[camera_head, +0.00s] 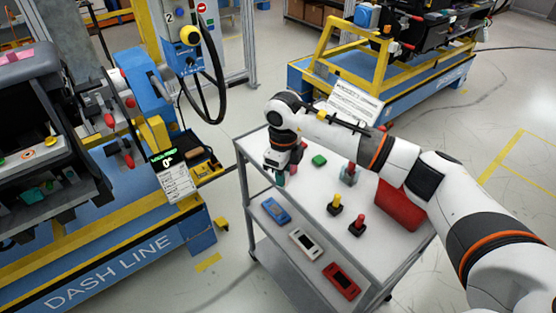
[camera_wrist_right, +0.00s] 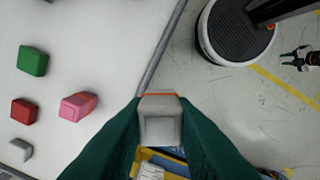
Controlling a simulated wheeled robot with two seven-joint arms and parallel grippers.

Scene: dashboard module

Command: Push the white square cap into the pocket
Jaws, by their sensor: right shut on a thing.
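My right gripper (camera_head: 281,177) is over the left part of the grey cart top in the head view. In the right wrist view its dark green fingers (camera_wrist_right: 160,125) are shut on the white square cap (camera_wrist_right: 160,128), which has an orange line along its far edge. The cap cannot be made out in the head view. The dark dashboard module (camera_head: 35,190) stands at the far left, well apart from my gripper. I cannot tell which recess in it is the pocket. A small gripper, seemingly my left one (camera_wrist_right: 302,57), shows at the right edge of the wrist view.
The cart top (camera_wrist_right: 95,50) holds a green block (camera_head: 319,160), a red block (camera_wrist_right: 24,110), a pink block (camera_wrist_right: 78,106), a red bin (camera_head: 400,206) and yellow and red buttons.

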